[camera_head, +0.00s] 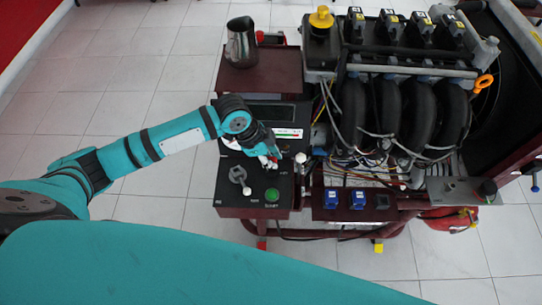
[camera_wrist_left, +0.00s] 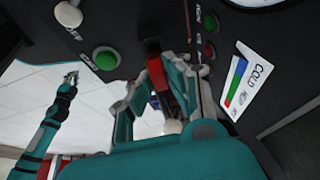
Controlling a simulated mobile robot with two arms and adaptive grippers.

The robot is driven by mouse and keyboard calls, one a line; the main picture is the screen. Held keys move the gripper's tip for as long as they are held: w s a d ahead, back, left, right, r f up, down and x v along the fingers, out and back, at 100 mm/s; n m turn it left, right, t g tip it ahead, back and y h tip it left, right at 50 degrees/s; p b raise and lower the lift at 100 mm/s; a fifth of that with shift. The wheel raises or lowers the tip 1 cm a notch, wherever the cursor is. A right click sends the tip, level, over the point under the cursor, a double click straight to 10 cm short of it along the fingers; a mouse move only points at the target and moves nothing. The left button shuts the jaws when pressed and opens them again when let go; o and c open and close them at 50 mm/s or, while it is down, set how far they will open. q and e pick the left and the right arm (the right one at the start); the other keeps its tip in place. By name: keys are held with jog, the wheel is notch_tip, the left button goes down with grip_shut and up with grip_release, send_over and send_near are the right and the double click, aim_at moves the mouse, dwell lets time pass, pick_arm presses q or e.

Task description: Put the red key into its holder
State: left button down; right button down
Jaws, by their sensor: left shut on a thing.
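The red key (camera_wrist_left: 158,82) is between the fingers of my left gripper (camera_wrist_left: 160,97) in the left wrist view. The gripper is shut on it, close to the black control panel (camera_head: 228,206). In the head view my left gripper (camera_head: 268,155) is over the panel's upper right part, with a little red showing at its tips. The key's far end meets a dark shape on the panel; I cannot tell whether it is in its holder. The holder is not clearly visible. Another teal arm with a small gripper (camera_wrist_left: 70,78), likely my right, shows in the wrist view; its fingers are too small to judge.
A green button (camera_head: 272,194) and a grey knob (camera_head: 238,175) are on the panel. A metal jug (camera_head: 241,42) stands on the trainer's back left. The engine (camera_head: 390,110) with hoses and wires fills the right side. The tiled floor at left is clear.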

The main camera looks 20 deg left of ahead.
pick_arm(q)
jog(key=shift+f, duration=0.25)
jog(key=shift+f, duration=0.15)
jog(key=shift+f, duration=0.55)
jog(key=c, duration=0.9)
grip_release()
jog(key=shift+r+p, duration=1.5)
jog(key=shift+p, duration=0.4)
